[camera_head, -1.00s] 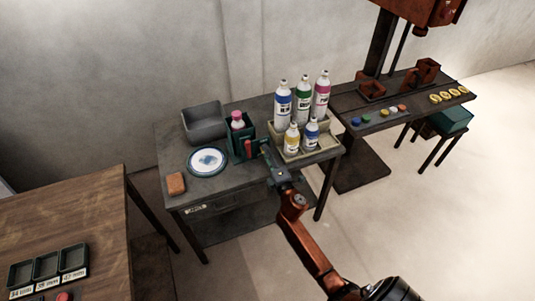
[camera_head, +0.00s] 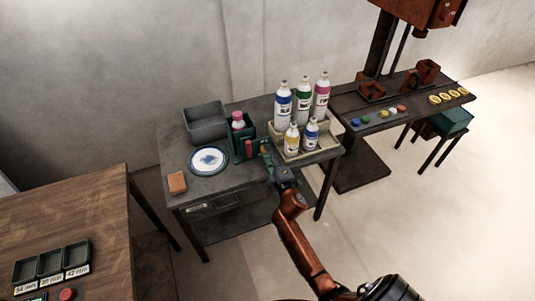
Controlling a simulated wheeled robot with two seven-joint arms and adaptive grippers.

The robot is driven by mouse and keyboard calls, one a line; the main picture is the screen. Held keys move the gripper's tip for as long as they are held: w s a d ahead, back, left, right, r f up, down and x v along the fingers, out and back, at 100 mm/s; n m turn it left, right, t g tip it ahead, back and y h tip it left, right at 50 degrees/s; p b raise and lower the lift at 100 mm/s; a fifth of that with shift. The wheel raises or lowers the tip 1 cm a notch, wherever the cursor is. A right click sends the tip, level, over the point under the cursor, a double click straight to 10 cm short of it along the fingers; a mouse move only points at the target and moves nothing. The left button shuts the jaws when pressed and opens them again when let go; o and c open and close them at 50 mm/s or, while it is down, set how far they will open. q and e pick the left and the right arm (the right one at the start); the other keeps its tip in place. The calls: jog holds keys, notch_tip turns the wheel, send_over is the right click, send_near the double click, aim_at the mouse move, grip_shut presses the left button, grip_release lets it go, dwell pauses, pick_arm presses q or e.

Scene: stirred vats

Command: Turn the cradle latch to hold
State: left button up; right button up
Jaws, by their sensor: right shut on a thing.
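The green cradle (camera_head: 240,149) stands on the middle table and holds a small bottle with a pink cap (camera_head: 238,121). A red upright part, which looks like the cradle latch (camera_head: 249,148), shows at its right front side. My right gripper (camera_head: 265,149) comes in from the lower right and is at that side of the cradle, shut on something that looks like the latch. The fingers hide the grip itself, and the latch's exact angle is too small to tell. My left gripper is not in view.
A beige tray (camera_head: 309,154) with several bottles stands close to the right of the gripper. A grey bin (camera_head: 204,123), a blue-and-white plate (camera_head: 208,161) and a brown block (camera_head: 177,183) are to the left. The front of the table is clear.

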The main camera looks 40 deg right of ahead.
jog(key=shift+f, duration=0.15)
jog(key=o, duration=1.2)
jog(key=shift+c, duration=0.2)
jog(key=v, duration=1.2)
